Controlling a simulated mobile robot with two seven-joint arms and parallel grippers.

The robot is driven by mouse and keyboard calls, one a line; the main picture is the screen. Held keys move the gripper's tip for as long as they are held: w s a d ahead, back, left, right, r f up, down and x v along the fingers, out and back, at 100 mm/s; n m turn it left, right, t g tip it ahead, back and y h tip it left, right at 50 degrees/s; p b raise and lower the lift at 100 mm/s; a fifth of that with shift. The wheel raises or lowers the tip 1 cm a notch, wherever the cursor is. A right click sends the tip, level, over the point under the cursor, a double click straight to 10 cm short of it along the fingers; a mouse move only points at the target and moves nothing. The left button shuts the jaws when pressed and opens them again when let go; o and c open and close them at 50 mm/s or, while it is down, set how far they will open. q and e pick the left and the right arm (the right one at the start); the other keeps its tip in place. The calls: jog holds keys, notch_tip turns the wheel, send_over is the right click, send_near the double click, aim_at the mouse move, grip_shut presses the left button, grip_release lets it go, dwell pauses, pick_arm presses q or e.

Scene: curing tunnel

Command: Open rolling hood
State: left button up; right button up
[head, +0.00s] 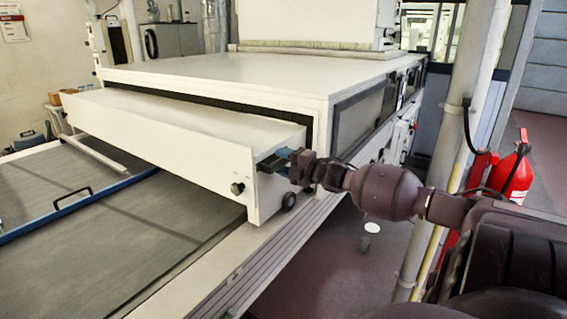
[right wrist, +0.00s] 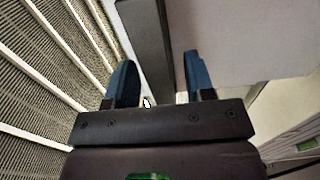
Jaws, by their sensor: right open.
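The rolling hood (head: 180,130) is a long white box across the front of the curing tunnel, with a black knob (head: 237,188) and a small dark wheel (head: 289,201) at its right end. My right gripper (head: 271,161) is at the hood's right end, its blue fingers beside the upper corner. In the right wrist view the right gripper (right wrist: 160,82) has its fingers apart, with a dark grey bar (right wrist: 150,45) running between them. A pale flat surface (right wrist: 240,40) lies to the right of the bar. I cannot tell whether the fingers touch the bar. My left gripper is not in view.
The white tunnel body (head: 230,80) stands behind the hood. A grey conveyor bed (head: 80,240) with a blue bar (head: 85,203) lies in front. A pipe column (head: 465,100) and a red fire extinguisher (head: 515,175) stand at the right, near my right arm.

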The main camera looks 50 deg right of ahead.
aim_at(290, 147)
grip_shut()
jog(key=d+b, duration=0.1)
jog(key=d, duration=0.5)
jog(key=d+b, duration=0.1)
jog(key=d, duration=0.2)
jog(key=shift+w+d+b, duration=0.3)
jog(key=shift+w+d, duration=0.05)
jog(key=shift+w, duration=0.05)
grip_release()
